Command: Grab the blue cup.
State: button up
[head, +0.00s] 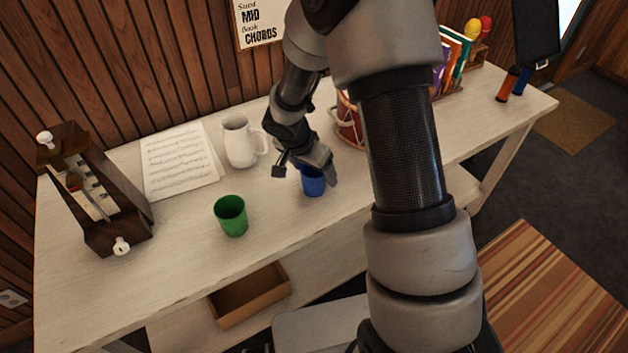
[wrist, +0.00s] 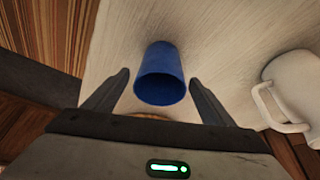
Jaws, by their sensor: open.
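The blue cup (head: 313,182) stands upright on the pale wooden table, partly covered by my gripper in the head view. It also shows in the wrist view (wrist: 161,76), ahead of and centred between my two open fingers. My gripper (wrist: 160,90) is open and empty; in the head view it is right at the blue cup (head: 318,172). I cannot tell whether a finger touches the cup.
A green cup (head: 231,216) stands to the left on the table (head: 180,265). A white pitcher (head: 238,142) stands behind, close to my gripper, and a red drum (head: 347,122) is behind right. The front left tabletop is clear.

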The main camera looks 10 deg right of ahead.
jog(key=shift+f, duration=0.1)
jog(key=c, duration=1.1)
jog(key=shift+c, duration=0.2)
